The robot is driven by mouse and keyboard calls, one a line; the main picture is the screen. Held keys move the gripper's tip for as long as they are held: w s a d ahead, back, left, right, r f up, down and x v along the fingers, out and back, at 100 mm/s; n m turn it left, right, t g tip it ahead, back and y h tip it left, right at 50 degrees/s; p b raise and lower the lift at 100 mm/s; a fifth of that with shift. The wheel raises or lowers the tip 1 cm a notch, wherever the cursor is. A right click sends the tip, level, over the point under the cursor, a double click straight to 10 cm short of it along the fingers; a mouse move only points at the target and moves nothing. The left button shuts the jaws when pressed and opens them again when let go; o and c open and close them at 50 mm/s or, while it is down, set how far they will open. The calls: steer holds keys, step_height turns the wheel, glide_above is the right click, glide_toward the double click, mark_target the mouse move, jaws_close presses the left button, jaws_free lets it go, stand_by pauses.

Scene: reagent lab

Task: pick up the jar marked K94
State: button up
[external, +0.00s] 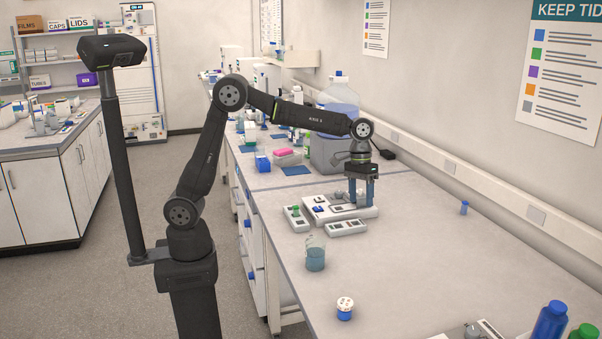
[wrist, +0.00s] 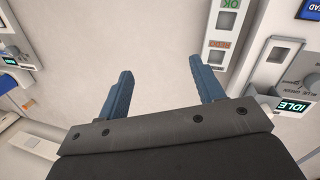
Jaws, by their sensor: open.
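A small jar with a white lid and a blue body (external: 345,308) stands upright near the front edge of the bench in the external view. Its marking is too small to read, so I cannot tell whether it is K94. My gripper (external: 361,203) points down over the white bench device, well behind and a little right of that jar. In the wrist view my gripper (wrist: 160,68) has its two blue fingers apart with nothing between them. No jar shows in the wrist view.
The white device (external: 318,212) and smaller panels (external: 346,228) lie near my gripper. A glass bottle of bluish liquid (external: 315,258) stands between them and the small jar. The bench's right middle is mostly clear.

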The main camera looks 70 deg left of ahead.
steer(key=s+d+r+m, duration=0.1)
steer(key=s+d+m, duration=0.4)
steer(key=d, duration=0.3)
steer(key=s+d+r+m, duration=0.1)
steer(key=s+d+m, duration=0.35)
steer(key=d, duration=0.45)
steer(key=m+t, duration=0.2)
steer(key=m, duration=0.5)
glide_toward(345, 301)
steer(key=x, duration=0.5)
steer(key=shift+s+d+f, duration=0.2)
steer(key=shift+f, duration=0.15)
steer(key=shift+x, duration=2.75)
steer(key=shift+w+a, duration=0.1)
steer(key=shift+w, duration=0.05)
steer(key=shift+c, duration=0.2)
steer(key=c, duration=1)
